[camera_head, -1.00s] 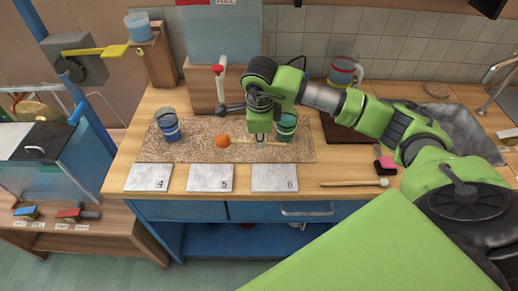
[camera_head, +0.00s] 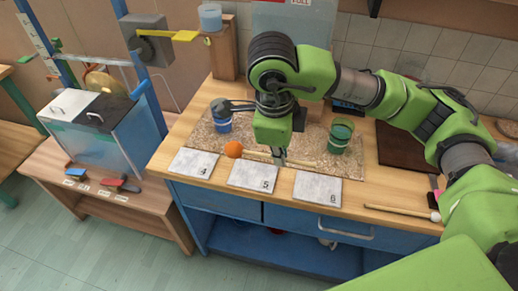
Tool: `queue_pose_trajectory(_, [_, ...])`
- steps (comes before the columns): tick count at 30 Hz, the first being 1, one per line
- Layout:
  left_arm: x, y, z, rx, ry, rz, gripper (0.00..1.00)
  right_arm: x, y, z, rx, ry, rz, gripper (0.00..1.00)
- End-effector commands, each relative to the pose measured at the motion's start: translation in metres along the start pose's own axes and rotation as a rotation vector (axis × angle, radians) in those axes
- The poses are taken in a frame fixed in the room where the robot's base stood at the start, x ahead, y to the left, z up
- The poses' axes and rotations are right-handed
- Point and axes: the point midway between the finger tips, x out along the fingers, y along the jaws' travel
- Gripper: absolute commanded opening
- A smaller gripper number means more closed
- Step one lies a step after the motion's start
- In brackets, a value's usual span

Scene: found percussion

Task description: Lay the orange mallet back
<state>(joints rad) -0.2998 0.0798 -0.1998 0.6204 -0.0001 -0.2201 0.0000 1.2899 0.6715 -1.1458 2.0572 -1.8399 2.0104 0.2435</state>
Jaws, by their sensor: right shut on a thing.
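The orange mallet has a round orange head (camera_head: 234,149) and a thin pale stick (camera_head: 303,162) running to the right. It shows at the front part of the speckled mat (camera_head: 350,171), behind the cards numbered 4 (camera_head: 194,163) and 5 (camera_head: 252,175). My right gripper (camera_head: 280,158) points down and is shut on the stick near its middle. I cannot tell whether the mallet touches the mat or hangs just above it. My left gripper is not in view.
A blue cup (camera_head: 221,116) stands at the mat's left, a green cup (camera_head: 340,137) at its right. Card 6 (camera_head: 317,188) lies at the front. Another mallet with a pale head (camera_head: 435,216) lies on the counter at right. A wooden post with a cup (camera_head: 210,17) stands behind.

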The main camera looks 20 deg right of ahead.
Motion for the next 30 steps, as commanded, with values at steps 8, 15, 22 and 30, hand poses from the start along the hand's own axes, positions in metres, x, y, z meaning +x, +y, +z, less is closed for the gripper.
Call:
queue_pose_trajectory(8, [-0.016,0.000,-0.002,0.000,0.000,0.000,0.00,0.030,-0.050,0.014,0.007,0.012,0.003,0.00])
queue_pose_trajectory(15, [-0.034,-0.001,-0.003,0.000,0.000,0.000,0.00,0.075,-0.090,0.025,0.002,0.013,0.003,0.00])
queue_pose_trajectory(22, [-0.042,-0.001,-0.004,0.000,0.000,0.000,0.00,0.109,-0.108,0.034,0.001,0.009,0.000,0.00])
queue_pose_trajectory(30, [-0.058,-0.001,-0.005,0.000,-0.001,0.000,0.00,0.132,-0.110,0.036,-0.003,0.012,0.003,0.00])
